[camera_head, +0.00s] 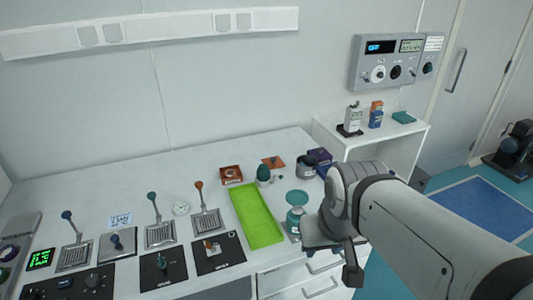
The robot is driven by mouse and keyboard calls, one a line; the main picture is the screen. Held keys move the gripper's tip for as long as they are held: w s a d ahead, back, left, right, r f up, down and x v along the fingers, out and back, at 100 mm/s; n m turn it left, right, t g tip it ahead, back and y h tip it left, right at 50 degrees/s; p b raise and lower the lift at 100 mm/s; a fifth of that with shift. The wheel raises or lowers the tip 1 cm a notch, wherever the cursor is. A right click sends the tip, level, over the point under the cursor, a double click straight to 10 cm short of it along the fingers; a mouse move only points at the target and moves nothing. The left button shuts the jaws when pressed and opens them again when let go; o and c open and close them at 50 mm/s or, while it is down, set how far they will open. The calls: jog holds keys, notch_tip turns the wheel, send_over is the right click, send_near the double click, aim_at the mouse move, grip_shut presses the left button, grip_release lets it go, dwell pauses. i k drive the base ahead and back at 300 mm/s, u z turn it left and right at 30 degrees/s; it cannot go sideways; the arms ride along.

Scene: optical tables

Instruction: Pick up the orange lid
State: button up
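A flat orange-brown square with a small knob-like spot, which looks like the orange lid (273,162), lies toward the back of the white table. An open orange-brown square box (231,174) sits to its left. My gripper (340,252) is at the table's front right edge, well to the right of and nearer than the lid. Its fingers are partly hidden by my wrist, so whether it is open or shut does not show. I see nothing held in it.
A green tray (256,216), a dark green egg-shaped item (263,173), a teal-topped container (296,203) and a dark cup (305,166) stand around the lid. Levers and black panels (218,252) fill the left. A white side shelf (385,135) holds bottles.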

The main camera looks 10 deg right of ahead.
aim_at(275, 162)
jog(key=u, duration=1.8)
jog(key=k, duration=1.3)
jog(key=z, duration=1.25)
jog(key=i, duration=1.65)
jog(key=z, duration=0.05)
